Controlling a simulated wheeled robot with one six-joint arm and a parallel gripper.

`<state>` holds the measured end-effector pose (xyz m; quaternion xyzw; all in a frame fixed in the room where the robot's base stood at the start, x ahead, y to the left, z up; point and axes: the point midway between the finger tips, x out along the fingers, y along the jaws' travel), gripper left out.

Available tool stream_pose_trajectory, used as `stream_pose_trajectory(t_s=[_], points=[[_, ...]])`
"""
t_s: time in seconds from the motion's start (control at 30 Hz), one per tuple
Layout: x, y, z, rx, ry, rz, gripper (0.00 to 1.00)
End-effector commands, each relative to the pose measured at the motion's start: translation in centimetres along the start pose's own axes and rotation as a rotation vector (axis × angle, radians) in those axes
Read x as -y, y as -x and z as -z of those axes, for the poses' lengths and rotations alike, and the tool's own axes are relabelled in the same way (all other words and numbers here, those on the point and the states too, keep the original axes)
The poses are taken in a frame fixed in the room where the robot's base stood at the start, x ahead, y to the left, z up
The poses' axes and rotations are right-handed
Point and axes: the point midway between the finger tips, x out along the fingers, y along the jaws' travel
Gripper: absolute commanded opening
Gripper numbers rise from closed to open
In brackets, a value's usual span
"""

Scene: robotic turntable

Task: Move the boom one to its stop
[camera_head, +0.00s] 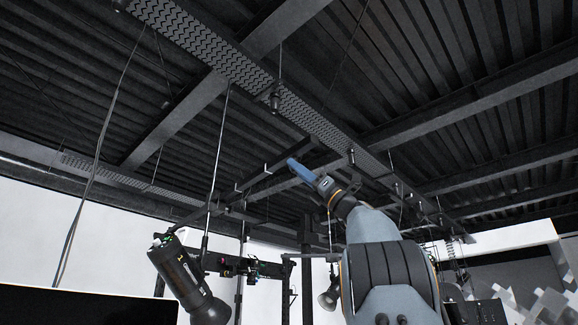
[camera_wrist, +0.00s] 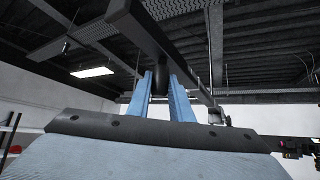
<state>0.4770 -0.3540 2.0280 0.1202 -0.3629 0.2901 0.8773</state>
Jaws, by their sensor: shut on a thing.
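The boom, a long dark overhead bar (camera_wrist: 150,35), runs diagonally above my gripper in the wrist view. A short dark round peg (camera_wrist: 160,82) hangs from its underside. The blue fingers of my gripper (camera_wrist: 161,90) stand upright on either side of this peg and are shut on it. In the head view my gripper (camera_head: 293,164) reaches up to the left under the ceiling, next to a thin dark bar that seems to be the boom. The peg cannot be made out there. No stop can be clearly picked out.
A large black spotlight (camera_head: 181,277) hangs at lower left, with a smaller lamp (camera_head: 329,294) left of my arm. Rods and cables hang from the ceiling. A perforated tray (camera_head: 232,48) and beams run overhead. A dark panel (camera_head: 80,307) fills the lower left corner.

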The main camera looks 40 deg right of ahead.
Motion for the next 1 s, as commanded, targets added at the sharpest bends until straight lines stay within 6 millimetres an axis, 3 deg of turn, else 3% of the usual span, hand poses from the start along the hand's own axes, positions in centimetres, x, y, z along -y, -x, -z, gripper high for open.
stream_pose_trajectory(t_s=[0.1,0.13,0.23,0.63,1.0], points=[[0.4,0.3,0.4,-0.004,-0.006,0.004,0.0],[0.4,0.3,0.4,-0.004,-0.006,0.004,0.23],[0.3,0.2,0.4,-0.003,-0.006,0.002,0.38],[0.0,0.6,0.3,-0.001,-0.004,-0.003,0.38],[0.0,5.8,0.5,-0.001,-0.003,-0.001,0.38]])
